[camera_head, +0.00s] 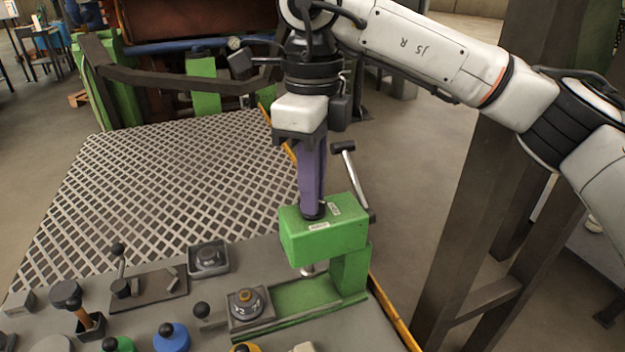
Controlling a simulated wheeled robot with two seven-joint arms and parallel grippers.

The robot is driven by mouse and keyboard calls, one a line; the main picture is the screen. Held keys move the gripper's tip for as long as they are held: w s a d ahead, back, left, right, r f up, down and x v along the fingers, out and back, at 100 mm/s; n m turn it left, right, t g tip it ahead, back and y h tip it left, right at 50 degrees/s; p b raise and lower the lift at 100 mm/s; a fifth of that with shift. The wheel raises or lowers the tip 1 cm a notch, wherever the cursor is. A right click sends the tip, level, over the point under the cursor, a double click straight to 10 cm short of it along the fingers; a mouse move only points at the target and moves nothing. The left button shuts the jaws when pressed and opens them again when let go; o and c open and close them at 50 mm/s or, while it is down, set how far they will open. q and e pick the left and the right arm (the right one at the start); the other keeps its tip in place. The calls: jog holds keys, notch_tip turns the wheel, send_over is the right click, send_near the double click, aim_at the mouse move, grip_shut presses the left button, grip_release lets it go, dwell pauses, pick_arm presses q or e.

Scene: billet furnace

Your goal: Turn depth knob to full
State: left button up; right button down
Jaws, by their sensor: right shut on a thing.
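A green press-like unit (325,238) stands on the right of the control panel, with small labels on its top. My right gripper (313,208) comes straight down from above onto the top of this unit. Its purple fingers are shut on a small dark knob (314,213), which they mostly hide. I take it for the depth knob; its pointer and setting cannot be read. My left gripper is not in view.
A lever with a black grip (343,147) rises close to the right of my right gripper. A dial (247,303) sits on the panel below the unit. Several knobs and buttons, such as a blue button (171,338), fill the front. A grating (170,190) lies behind.

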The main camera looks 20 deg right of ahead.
jog(key=shift+r+n, duration=0.1)
jog(key=shift+n, duration=0.9)
jog(key=n+p, duration=0.1)
jog(key=n, duration=0.2)
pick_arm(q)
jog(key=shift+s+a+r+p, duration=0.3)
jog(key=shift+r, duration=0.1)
pick_arm(e)
jog(key=shift+n, duration=1.7)
jog(key=c, duration=1.8)
grip_release()
pick_arm(q)
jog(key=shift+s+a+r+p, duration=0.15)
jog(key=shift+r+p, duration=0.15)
jog(key=shift+p, duration=0.4)
pick_arm(e)
notch_tip(320, 180, up, 10)
